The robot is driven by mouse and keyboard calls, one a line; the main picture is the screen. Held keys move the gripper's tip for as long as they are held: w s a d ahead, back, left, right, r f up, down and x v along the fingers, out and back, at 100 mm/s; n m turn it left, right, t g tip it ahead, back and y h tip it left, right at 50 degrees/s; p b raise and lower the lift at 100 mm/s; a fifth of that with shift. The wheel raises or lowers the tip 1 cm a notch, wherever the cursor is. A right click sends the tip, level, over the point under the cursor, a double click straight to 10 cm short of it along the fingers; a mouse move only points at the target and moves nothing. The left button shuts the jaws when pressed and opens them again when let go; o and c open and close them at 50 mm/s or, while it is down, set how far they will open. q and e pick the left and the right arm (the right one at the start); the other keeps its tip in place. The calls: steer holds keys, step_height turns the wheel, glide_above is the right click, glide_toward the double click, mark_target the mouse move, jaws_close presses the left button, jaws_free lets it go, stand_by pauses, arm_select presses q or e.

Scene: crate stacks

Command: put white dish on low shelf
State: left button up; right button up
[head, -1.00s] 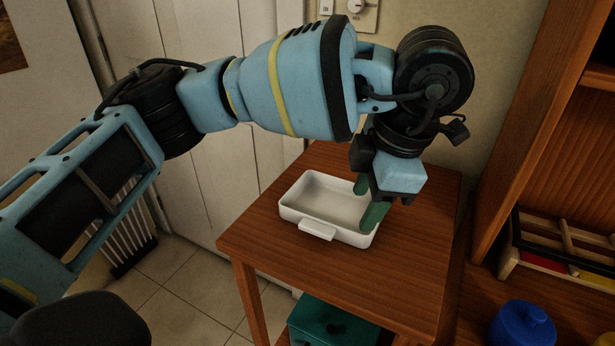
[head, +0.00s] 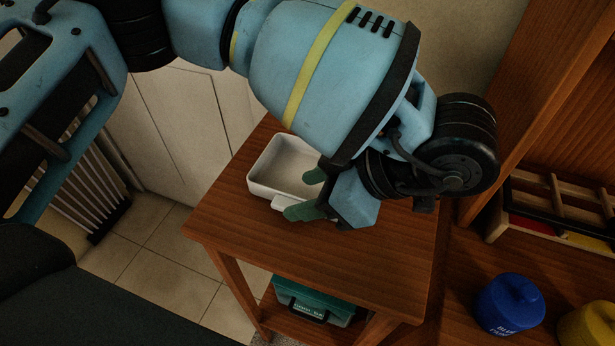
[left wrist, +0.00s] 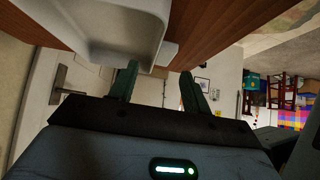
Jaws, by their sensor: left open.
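The white dish (head: 262,182), a shallow rectangular tray with a small front handle, sits upright on the small wooden table (head: 330,262). My left gripper (head: 302,194) is open, its green fingers pointing left at the dish's front right part and hiding some of it. In the left wrist view the dish (left wrist: 108,48) shows beyond the fingers of the gripper (left wrist: 158,82), with the handle ahead of the gap between them. I cannot tell if a finger touches the dish. The table's low shelf (head: 290,326) holds a teal case (head: 318,300). My right gripper is out of view.
A wooden shelf unit (head: 482,185) stands close on the right. It holds a wooden tray with dividers (head: 560,200), a blue jar (head: 508,305) and a yellow jar (head: 590,325). The table top's front and right are clear. A white radiator (head: 90,190) is at left.

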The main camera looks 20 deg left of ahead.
mark_target(282, 200)
arm_select(q)
steer(key=shift+x, duration=2.7)
steer(key=shift+s+a+r, duration=0.1)
steer(key=shift+r, duration=0.1)
jaws_close()
